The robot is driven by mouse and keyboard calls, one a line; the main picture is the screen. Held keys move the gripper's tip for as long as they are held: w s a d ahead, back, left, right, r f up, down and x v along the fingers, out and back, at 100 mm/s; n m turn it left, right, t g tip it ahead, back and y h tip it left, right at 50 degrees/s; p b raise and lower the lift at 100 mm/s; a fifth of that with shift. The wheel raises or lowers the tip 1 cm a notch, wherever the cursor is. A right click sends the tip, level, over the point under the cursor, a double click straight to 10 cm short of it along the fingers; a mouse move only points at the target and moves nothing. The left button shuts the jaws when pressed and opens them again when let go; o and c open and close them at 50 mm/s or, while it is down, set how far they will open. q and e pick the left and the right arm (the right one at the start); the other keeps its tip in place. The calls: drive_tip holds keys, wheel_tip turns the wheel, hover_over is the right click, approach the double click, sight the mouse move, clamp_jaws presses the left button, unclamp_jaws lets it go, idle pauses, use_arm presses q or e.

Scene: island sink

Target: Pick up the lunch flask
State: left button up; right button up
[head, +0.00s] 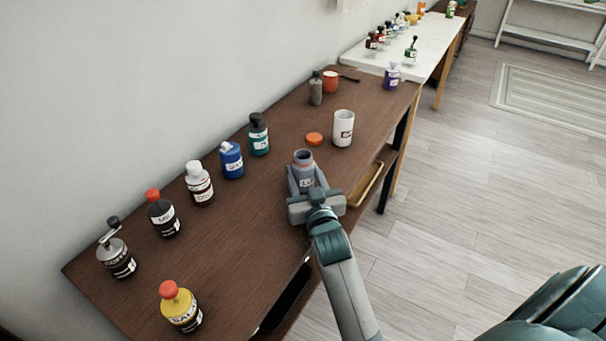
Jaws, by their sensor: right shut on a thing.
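My right gripper (304,184) reaches in from the front and is shut on the flask, one finger on each side. The flask's base is hidden, so I cannot tell whether it still touches the table. My left gripper is not in view.
Close behind the flask are an orange lid (314,139) and a white canister (343,128). A green bottle (258,134), blue jar (232,160) and other labelled containers line the wall side. A yellow jar (180,307) stands front left. The table's middle left is clear.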

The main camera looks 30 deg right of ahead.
sight(307, 168)
drive_tip(key=shift+r, duration=1.7)
drive_tip(key=shift+s+d+r, duration=0.1)
drive_tip(key=shift+d+r, duration=0.05)
drive_tip(key=shift+r, duration=0.05)
drive_tip(key=s+d+r, duration=0.6)
drive_tip(key=d, duration=0.3)
drive_tip(key=shift+d+r, duration=0.25)
drive_tip(key=shift+r, duration=0.05)
